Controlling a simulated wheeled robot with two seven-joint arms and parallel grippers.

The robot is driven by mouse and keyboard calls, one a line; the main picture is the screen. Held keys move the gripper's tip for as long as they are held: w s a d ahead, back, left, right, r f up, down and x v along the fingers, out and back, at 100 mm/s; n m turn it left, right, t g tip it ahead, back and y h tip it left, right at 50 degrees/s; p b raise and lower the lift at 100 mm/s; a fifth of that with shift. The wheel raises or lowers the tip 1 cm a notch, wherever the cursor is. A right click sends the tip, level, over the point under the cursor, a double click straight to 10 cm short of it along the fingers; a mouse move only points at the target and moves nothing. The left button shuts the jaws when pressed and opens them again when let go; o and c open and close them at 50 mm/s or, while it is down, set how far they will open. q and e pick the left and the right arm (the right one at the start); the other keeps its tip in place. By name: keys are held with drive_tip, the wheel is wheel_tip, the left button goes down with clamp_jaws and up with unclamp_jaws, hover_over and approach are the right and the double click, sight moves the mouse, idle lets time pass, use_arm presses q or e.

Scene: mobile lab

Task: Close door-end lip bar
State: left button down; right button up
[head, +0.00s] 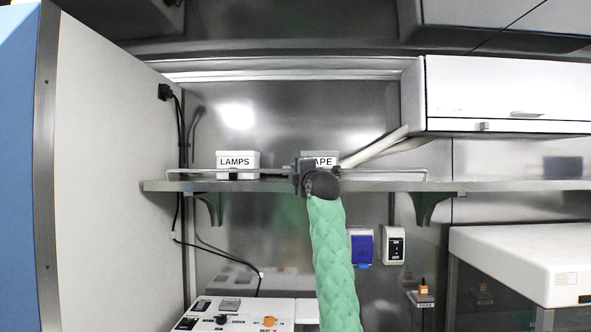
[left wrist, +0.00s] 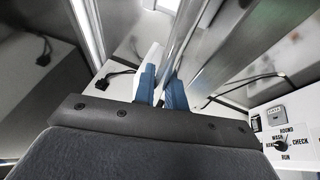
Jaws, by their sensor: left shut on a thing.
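A thin metal lip bar (head: 210,170) runs along the front of the metal shelf (head: 230,186), a little above its edge. My left gripper (head: 301,166) is at the middle of the shelf front, at the height of the bar. My green-sleeved left arm (head: 333,260) rises to it from below. In the left wrist view the blue fingers (left wrist: 161,84) close around a narrow metal bar that runs up and away. The dark gripper body hides part of the bar in the head view. My right gripper is in neither view.
A LAMPS box (head: 236,160) and a partly hidden TAPE box (head: 322,158) stand on the shelf behind the bar. A white cabinet (head: 500,95) hangs at the upper right, and a tall panel (head: 110,170) bounds the left.

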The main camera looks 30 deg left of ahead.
use_arm(q)
drive_tip(key=g+h, duration=0.1)
drive_tip(key=w+m+h, duration=0.1)
drive_tip(key=a+m+g+h, duration=0.1)
drive_tip(key=shift+w+r+g+h, duration=0.15)
drive_tip(key=shift+w+g+h, duration=0.1)
drive_tip(key=shift+g+h, duration=0.05)
idle(0.4)
drive_tip(key=c, duration=1.5)
unclamp_jaws()
drive_tip(key=shift+w, duration=0.1)
drive_tip(key=shift+o, duration=0.2)
